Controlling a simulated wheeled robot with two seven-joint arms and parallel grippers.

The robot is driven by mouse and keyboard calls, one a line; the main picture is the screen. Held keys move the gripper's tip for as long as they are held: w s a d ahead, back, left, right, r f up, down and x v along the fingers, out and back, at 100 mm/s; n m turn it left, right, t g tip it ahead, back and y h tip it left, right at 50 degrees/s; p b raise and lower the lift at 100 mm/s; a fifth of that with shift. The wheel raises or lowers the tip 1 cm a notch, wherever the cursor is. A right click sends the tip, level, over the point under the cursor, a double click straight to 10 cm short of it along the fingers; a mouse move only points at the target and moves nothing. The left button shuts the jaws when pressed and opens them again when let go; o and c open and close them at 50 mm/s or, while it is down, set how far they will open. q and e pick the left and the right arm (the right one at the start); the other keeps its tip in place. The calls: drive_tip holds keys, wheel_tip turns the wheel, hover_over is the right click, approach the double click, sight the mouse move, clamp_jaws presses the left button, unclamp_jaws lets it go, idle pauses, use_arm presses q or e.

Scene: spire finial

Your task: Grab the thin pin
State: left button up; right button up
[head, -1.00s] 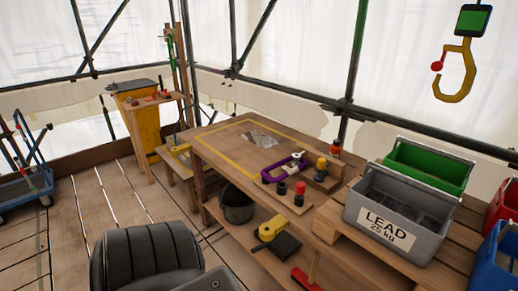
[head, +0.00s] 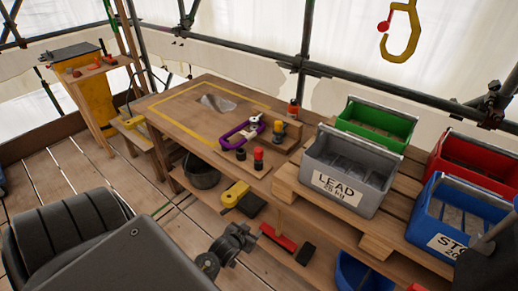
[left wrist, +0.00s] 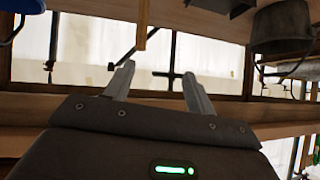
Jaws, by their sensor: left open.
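Several short pegs stand at the right end of the workbench (head: 180,120) in the head view. A black one (head: 241,154) and a red-topped one (head: 258,158) stand on a small board, and a yellow-and-black one (head: 278,132) stands behind. I cannot tell which is the thin pin. My left gripper (head: 232,243) is low in front of the bench in the head view, well apart from the pegs. In the left wrist view its two fingers (left wrist: 158,85) are spread with nothing between them. My right gripper cannot be made out.
A purple clamp (head: 240,137) lies by the pegs. The grey LEAD crate (head: 350,180) stands right of them, with green (head: 377,128), red (head: 470,160) and blue (head: 455,215) crates beyond. A bucket (head: 200,172) is on the shelf underneath. A yellow hook (head: 402,35) hangs above.

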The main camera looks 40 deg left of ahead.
use_arm(q)
drive_tip(key=w+r, duration=0.1)
drive_tip(key=r, duration=0.3)
drive_tip(key=w+r+t, duration=0.1)
drive_tip(key=r, duration=0.3)
drive_tip(key=w+a+r+n+t, duration=0.1)
drive_tip(key=r, duration=0.4)
drive_tip(key=shift+y+p, duration=0.3)
drive_tip(key=shift+p, duration=0.1)
drive_tip(key=n+t+y, duration=0.1)
drive_tip(key=t+y, duration=0.1)
drive_tip(key=t, duration=0.3)
approach(260, 148)
drive_tip(key=x, duration=0.3)
drive_tip(key=p+x, duration=0.1)
drive_tip(key=x, duration=0.2)
drive_tip(key=shift+f, duration=0.25)
drive_tip(key=x, duration=0.1)
drive_tip(key=p+x, duration=0.1)
drive_tip(key=x, duration=0.2)
drive_tip(key=shift+w+a+f, duration=0.25)
drive_tip(key=shift+w, duration=0.25)
use_arm(e)
drive_tip(key=r, duration=0.1)
drive_tip(key=a+r, duration=0.1)
drive_tip(key=r, duration=0.1)
drive_tip(key=shift+s+a+r, duration=0.2)
drive_tip(key=shift+s+r, duration=0.1)
drive_tip(key=shift+r, duration=0.1)
